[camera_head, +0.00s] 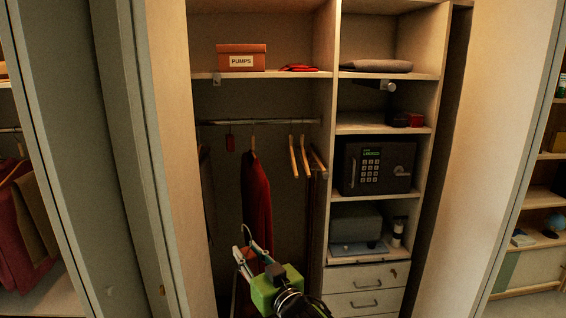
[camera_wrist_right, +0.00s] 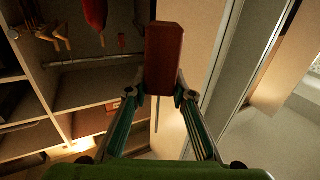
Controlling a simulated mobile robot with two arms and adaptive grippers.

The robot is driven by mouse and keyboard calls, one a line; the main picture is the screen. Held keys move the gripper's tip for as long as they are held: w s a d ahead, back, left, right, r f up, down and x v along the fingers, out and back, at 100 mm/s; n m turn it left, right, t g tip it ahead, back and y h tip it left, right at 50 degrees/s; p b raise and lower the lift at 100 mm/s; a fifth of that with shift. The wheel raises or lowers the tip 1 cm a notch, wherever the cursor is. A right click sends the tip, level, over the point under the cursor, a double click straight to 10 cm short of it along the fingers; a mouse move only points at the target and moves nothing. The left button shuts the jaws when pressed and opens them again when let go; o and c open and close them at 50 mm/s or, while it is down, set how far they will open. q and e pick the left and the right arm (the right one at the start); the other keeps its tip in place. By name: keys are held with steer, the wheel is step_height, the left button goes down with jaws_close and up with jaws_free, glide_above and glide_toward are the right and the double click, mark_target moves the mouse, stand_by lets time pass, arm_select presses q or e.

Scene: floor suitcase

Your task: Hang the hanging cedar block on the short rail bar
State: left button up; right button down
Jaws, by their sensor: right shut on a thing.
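My right gripper (camera_head: 243,250) is low in front of the closet's left bay, below the rail. In the right wrist view its fingers (camera_wrist_right: 156,90) are shut on a reddish-brown cedar block (camera_wrist_right: 164,58). A thin grey rod, possibly its hook, shows below the block there. The block is apart from the rail. My left gripper is not in view.
A short stub (camera_head: 388,86) sits under a shelf at right. A safe (camera_head: 377,165) stands below.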

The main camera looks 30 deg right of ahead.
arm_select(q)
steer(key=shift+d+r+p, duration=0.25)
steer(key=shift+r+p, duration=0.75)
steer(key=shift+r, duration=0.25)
arm_select(e)
steer(key=w+d+r+m+h, duration=0.1)
steer(key=w+d+r, duration=0.3)
steer(key=d+r, duration=0.4)
steer(key=w+d+r+m+h, duration=0.1)
steer(key=w+d+r+h, duration=0.2)
steer(key=d+r, duration=0.5)
steer(key=shift+w+d+r+m, duration=0.15)
steer(key=shift+w+r+m, duration=0.15)
steer(key=shift+w, duration=0.15)
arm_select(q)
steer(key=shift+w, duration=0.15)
